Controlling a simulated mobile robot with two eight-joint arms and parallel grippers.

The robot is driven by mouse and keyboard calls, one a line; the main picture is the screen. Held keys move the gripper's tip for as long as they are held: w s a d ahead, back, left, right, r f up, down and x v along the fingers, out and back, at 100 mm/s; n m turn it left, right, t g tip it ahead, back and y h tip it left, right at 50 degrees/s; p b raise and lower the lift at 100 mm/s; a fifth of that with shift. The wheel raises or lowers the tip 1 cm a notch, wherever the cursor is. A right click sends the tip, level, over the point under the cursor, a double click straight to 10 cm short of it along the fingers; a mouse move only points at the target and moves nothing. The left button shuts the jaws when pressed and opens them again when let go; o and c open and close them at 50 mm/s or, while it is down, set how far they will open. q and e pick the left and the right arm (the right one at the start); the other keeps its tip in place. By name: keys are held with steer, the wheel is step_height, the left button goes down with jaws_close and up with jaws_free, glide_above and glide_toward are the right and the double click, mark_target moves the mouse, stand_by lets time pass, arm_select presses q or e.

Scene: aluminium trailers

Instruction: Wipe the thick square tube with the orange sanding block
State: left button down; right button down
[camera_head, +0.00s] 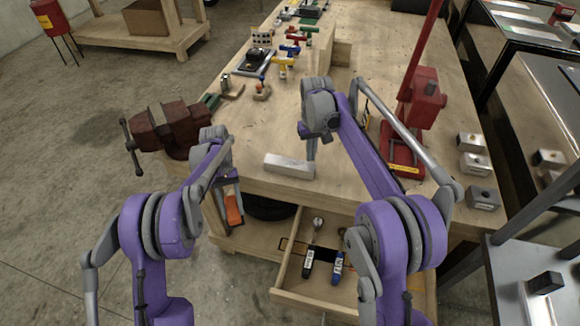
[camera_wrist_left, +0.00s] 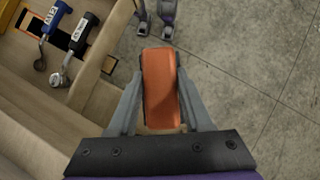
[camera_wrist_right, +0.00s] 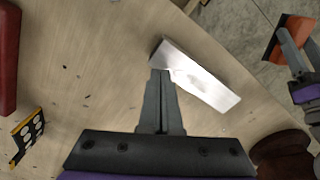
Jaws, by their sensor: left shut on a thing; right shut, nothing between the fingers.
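The thick square tube (camera_head: 289,166) is a short silver bar lying on the wooden workbench near its front edge. It also shows in the right wrist view (camera_wrist_right: 198,76). My left gripper (camera_head: 233,205) is shut on the orange sanding block (camera_wrist_left: 161,88) and holds it in front of the bench edge, left of the open drawer. The orange block shows in the head view (camera_head: 234,210) too. My right gripper (camera_wrist_right: 160,76) is shut and empty above the bench. Its fingertips appear close to one end of the tube; whether they touch it I cannot tell.
A brown vise (camera_head: 172,130) sits at the bench's left corner. A red press (camera_head: 412,110) stands right of my right arm. The open drawer (camera_head: 292,268) holds two tools. Several metal blocks lie at the right edge. Bench around the tube is clear.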

arm_select(q)
steer(key=shift+s+f+b, duration=0.2)
steer(key=shift+f+b, duration=0.1)
steer(key=shift+f, duration=0.1)
arm_select(e)
steer(key=shift+f, duration=0.65)
